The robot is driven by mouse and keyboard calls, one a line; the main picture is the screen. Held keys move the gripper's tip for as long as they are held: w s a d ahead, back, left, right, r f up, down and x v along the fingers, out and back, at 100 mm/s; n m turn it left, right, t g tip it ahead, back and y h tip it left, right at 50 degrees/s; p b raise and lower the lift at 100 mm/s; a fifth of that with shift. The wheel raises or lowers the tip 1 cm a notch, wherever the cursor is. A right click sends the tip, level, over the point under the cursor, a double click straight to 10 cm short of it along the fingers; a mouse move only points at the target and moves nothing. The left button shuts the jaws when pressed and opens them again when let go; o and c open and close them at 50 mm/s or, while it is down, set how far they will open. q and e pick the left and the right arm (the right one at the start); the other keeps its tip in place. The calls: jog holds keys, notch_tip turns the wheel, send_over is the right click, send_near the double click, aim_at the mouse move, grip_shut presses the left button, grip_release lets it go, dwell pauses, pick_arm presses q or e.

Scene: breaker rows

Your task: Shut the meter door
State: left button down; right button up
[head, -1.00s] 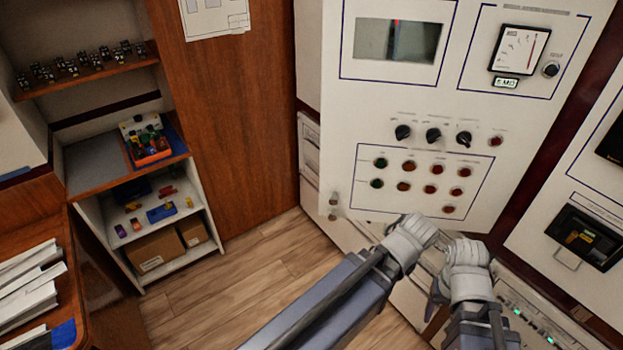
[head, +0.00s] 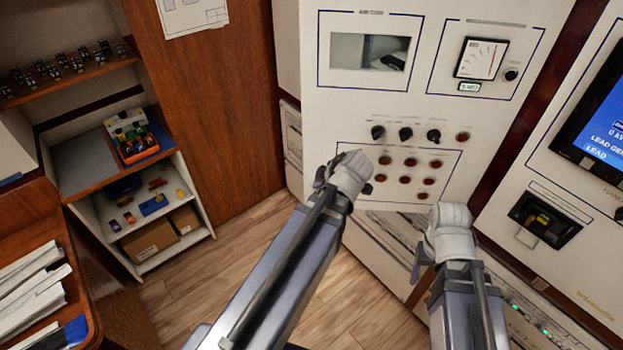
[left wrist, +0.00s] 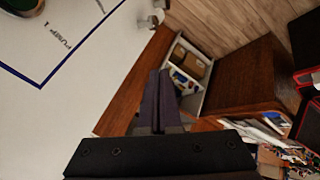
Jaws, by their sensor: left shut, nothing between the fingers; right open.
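The meter door is the white panel (head: 330,110) with a display window, a dial meter (head: 481,58), black knobs and rows of red lamps. I cannot tell whether it is fully flush with the cabinet. My left gripper (head: 350,172) is in front of its lower left part and hides some of the lamps. In the left wrist view its two dark fingers (left wrist: 157,100) are together with nothing between them, beside a white panel face (left wrist: 75,105) with a blue line. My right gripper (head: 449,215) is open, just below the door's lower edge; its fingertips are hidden.
A cabinet panel with a blue screen (head: 598,125) and a black recessed unit (head: 547,219) stands at the right. A white-framed shelf (head: 150,215) with small parts and a brown box is at the left. Wooden floor (head: 255,265) is clear between.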

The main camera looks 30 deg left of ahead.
aim_at(309, 179)
pick_arm(q)
jog(key=shift+w+a+f+b, duration=1.1)
jog(key=shift+f+b, duration=0.15)
jog(key=shift+f, duration=0.05)
jog(key=shift+w+a+f+b, duration=1.05)
jog(key=shift+a+f+b, duration=0.15)
jog(key=shift+f, duration=0.1)
jog(key=shift+w+a+f+b, duration=1.05)
jog(key=shift+w+f+b, duration=0.05)
jog(key=shift+f+b, duration=0.2)
